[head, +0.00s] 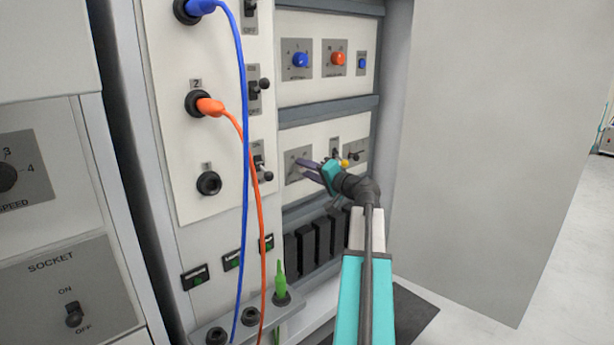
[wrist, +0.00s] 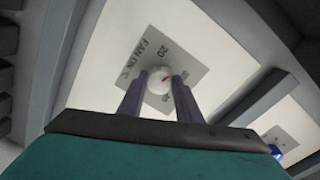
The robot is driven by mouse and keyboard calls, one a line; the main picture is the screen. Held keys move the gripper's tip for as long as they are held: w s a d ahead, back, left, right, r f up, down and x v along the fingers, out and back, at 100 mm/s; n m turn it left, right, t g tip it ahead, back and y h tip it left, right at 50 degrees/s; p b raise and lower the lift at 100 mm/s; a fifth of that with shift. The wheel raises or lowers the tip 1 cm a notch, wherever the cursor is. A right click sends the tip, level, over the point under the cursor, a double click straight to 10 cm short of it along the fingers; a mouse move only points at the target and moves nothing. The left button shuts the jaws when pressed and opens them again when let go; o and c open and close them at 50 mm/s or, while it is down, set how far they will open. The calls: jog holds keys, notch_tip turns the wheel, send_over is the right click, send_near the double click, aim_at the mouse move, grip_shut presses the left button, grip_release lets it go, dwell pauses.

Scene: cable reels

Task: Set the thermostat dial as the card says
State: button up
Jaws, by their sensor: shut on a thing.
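In the head view my gripper (head: 309,170) reaches the lower right panel, at the grey dial plate (head: 298,157); the dial itself is hidden there. I cannot make out a card in either view.
Beside the dial are a switch plate and a yellow knob (head: 344,163). Above are a blue knob (head: 300,60) and an orange knob (head: 338,59). Blue (head: 243,150) and orange cables (head: 257,200) hang to the left. A green plug (head: 280,283) stands below.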

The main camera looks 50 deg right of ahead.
jog(key=shift+f, duration=0.1)
dwell(0.4)
jog(key=o, duration=1)
jog(key=shift+o, duration=0.2)
jog(key=shift+s, duration=0.15)
jog(key=s+a+p, duration=0.1)
jog(key=s+p, duration=0.1)
jog(key=s, duration=1.1)
jog(key=shift+s+a+r+p, duration=0.15)
jog(key=shift+s+r+p, duration=0.1)
jog(key=shift+r+p, duration=0.1)
